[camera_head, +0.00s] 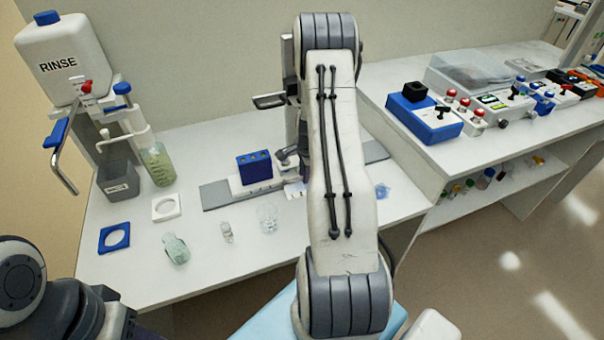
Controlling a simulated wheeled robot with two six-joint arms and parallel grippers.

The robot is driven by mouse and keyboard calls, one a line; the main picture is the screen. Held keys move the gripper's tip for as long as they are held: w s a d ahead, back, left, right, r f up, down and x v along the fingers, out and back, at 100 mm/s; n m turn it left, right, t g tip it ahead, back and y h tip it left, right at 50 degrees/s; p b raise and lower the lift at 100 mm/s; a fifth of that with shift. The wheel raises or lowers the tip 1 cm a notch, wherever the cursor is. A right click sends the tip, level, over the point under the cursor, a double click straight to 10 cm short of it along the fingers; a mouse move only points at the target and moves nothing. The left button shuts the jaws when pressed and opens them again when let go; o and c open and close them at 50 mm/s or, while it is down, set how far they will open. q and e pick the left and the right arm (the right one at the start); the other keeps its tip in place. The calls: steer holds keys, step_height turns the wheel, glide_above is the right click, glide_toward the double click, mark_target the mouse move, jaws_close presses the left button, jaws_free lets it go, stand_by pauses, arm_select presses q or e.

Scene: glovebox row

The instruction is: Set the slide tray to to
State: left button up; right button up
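A blue block with holes in its top (254,167) sits on a white carriage (258,186) on a long grey rail plate (216,196) on the white bench; this looks like the slide tray, but I cannot be sure. My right arm reaches over the bench in the middle and hides part of the rail. My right gripper (288,158) shows only in part beside the arm, just right of the blue block. I cannot tell whether it touches anything or how its fingers stand. Only part of my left arm shows at the lower left; its fingers are not visible.
A RINSE tank (63,60) with a tap stands at the back left, near a grey cup (119,180) and a greenish beaker (158,165). A right-hand bench carries a blue control box (424,118).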

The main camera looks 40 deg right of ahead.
steer(key=shift+o, duration=0.6)
step_height(320, 180, up, 10)
steer(key=s, duration=0.1)
steer(key=shift+s+a+r, duration=0.15)
steer(key=shift+s+a, duration=0.2)
steer(key=shift+s, duration=0.05)
